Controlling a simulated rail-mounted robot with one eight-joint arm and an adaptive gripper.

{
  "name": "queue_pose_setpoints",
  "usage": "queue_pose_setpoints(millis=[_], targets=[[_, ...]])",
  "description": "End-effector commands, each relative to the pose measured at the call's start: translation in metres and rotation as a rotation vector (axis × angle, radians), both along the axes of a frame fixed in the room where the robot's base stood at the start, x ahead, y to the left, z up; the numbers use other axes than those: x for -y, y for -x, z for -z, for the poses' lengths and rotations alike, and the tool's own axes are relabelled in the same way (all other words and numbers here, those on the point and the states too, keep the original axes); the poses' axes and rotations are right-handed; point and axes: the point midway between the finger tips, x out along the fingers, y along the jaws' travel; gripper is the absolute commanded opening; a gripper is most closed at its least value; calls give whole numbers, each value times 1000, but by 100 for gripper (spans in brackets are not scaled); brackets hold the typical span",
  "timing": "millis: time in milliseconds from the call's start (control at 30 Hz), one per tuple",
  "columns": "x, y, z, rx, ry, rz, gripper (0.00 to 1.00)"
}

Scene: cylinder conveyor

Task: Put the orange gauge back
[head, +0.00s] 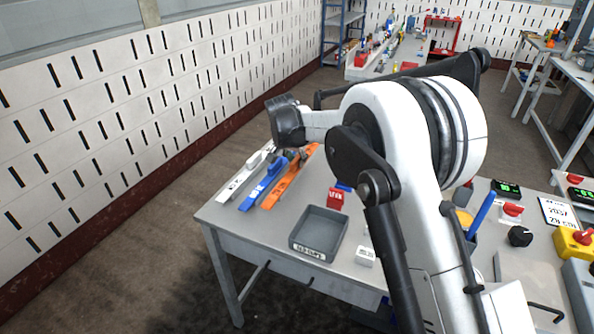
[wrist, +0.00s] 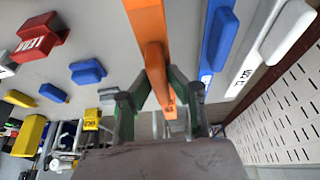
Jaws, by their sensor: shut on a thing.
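The orange gauge (head: 284,184) is a long bar at the left end of the table, right of a blue gauge (head: 263,184) and a white gauge (head: 241,178). In the wrist view the orange gauge (wrist: 148,32) runs from the top edge down between the fingers of my gripper (wrist: 157,95), which is shut on it. The blue gauge (wrist: 216,40) and white gauge (wrist: 287,32) lie to its right there. In the head view my arm hides part of the gripper. I cannot tell whether the orange gauge touches the table.
A grey tray (head: 293,243) stands at the table's front, with a red block (head: 336,198) behind it and a small white block (head: 365,256) at its right. Displays, knobs and a yellow button box (head: 572,243) stand farther right. A slotted wall (head: 120,100) runs along the left.

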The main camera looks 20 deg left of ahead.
Motion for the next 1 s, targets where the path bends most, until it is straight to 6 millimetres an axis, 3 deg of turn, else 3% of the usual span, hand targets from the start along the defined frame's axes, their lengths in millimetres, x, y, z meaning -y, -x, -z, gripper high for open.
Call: queue_pose_setpoints(millis=[400,767,800,933,1000], targets=[[0,-2,39,0,0,0,0],[0,-1,44,0,0,0,0],[0,-1,45,0,0,0,16],[0,-1,43,0,0,1,33],[0,-1,43,0,1,1,34]])
